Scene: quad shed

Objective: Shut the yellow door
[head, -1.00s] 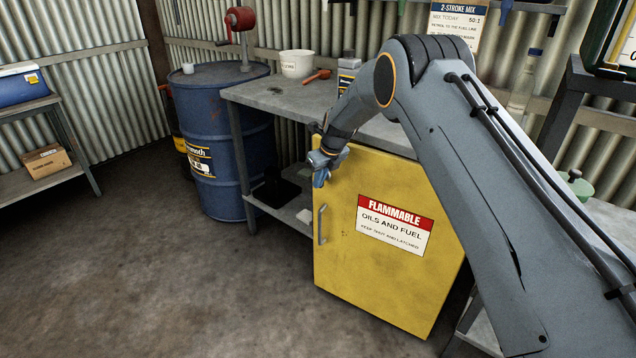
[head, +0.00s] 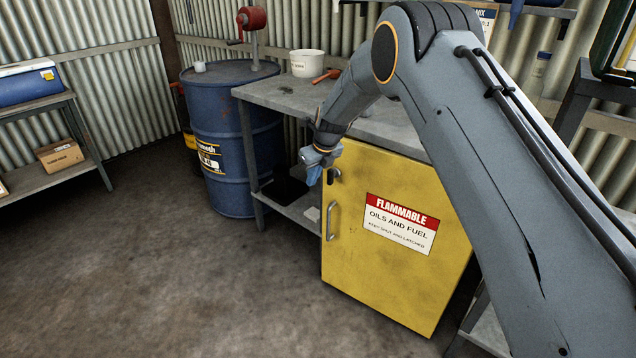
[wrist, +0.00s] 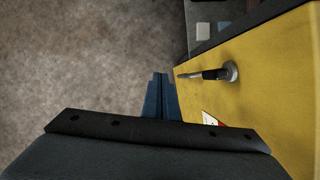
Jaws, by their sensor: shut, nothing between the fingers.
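The yellow door (head: 350,263) is a flat panel below the workbench, with a red and white "FLAMMABLE" label (head: 401,222) and a grey pull handle (head: 331,221) near its left edge. My gripper (head: 312,179) is shut and empty, just left of the door's upper left corner.
A grey workbench (head: 275,93) stands above and left of the door. A blue drum (head: 232,135) is at its left end. A shelf with a cardboard box (head: 60,155) is far left. The concrete floor (head: 170,270) in front is clear.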

